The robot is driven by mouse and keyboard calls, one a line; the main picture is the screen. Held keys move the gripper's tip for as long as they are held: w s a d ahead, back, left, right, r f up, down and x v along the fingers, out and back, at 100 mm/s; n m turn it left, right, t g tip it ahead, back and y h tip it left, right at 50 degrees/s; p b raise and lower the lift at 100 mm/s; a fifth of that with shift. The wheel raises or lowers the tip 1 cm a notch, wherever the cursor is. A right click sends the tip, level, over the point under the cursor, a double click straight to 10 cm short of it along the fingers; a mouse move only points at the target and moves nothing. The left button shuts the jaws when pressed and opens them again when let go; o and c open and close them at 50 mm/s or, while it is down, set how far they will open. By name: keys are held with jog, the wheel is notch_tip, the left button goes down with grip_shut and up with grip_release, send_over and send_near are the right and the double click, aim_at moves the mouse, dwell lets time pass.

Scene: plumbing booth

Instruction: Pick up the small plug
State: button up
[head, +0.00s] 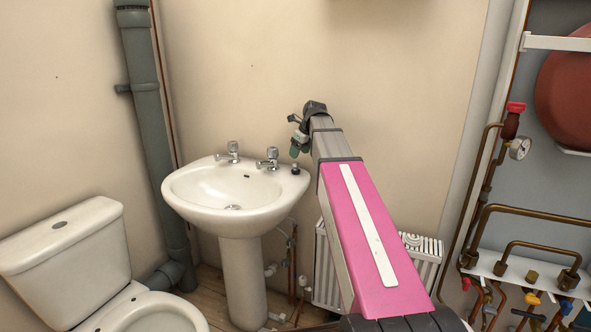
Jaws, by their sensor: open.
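The small plug (295,169) appears as a small dark piece on the right back corner of the white sink (183,193). My arm reaches away toward the wall, and my gripper (297,148) hangs at its far end just above that corner. My arm hides part of the wall and the radiator behind.
Two chrome taps (268,159) stand on the sink's back rim, left of my gripper. A toilet (75,255) stands at the left, beside a grey waste pipe (150,110). A white radiator (326,262) is below my arm. Copper pipes (540,217) and a gauge (519,149) are at the right.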

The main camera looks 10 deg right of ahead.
aim_at(296, 163)
jog(key=shift+x, duration=3.25)
jog(key=shift+s+d, duration=0.1)
jog(key=shift+d, duration=0.1)
jog(key=c, duration=1)
